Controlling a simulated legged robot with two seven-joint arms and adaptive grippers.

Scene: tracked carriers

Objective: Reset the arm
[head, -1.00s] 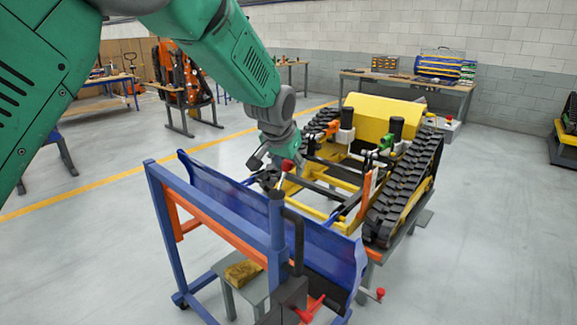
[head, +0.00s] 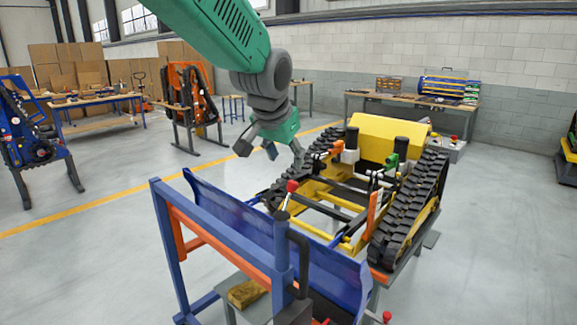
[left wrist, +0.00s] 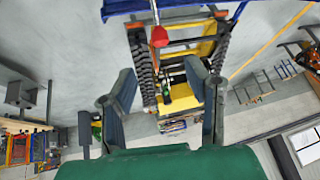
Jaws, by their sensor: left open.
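My left arm comes in from the top of the head view. Its left gripper (head: 272,152) is open and empty, above and behind the blue panel's left end. The gripper also shows in the left wrist view (left wrist: 165,88) with its two fingers spread wide. A red-knobbed lever (head: 290,187) stands at the blue frame, just below the gripper and apart from it. The red knob shows between and beyond the fingers in the left wrist view (left wrist: 159,37). My right gripper is not in view.
A yellow tracked carrier (head: 385,140) stands behind the blue panel (head: 240,220) on its blue and orange frame (head: 163,235). A wooden block (head: 246,292) lies on a grey stool. Workbenches (head: 415,98) line the back.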

